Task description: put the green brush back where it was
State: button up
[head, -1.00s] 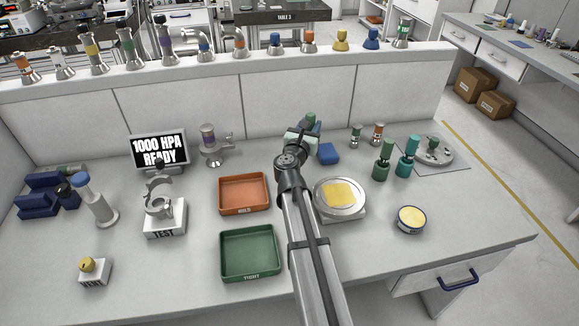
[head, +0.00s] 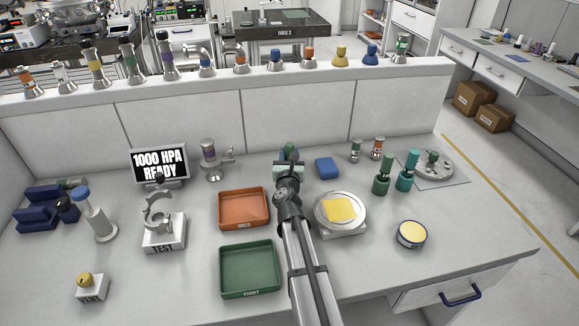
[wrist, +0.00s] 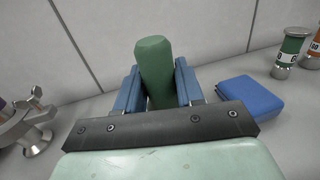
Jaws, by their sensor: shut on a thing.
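My gripper (head: 289,161) is over the back part of the bench, left of a blue block. In the wrist view its two blue fingers (wrist: 157,88) are shut on a green handle-like thing, which looks like the green brush (wrist: 154,62). The brush's green end stands up between the fingers, and it also shows in the head view (head: 291,148). Its lower part is hidden by my gripper, so I cannot tell whether it touches the bench. A dark green upright piece (head: 383,175) and a teal one (head: 407,172) stand on the right.
The blue block (head: 327,168) lies close to the right of my gripper, also in the wrist view (wrist: 251,97). A metal fitting (head: 211,160) stands left. The orange tray (head: 243,226), green tray (head: 250,291) and round pan (head: 339,228) are nearer. The back wall (head: 310,118) stands close behind.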

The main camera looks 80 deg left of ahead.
jog(key=shift+f, duration=2.1)
jog(key=shift+f, duration=0.15)
jog(key=o, duration=1.1)
jog(key=shift+o, duration=0.2)
jog(key=shift+r, duration=0.2)
jog(key=v, duration=1.2)
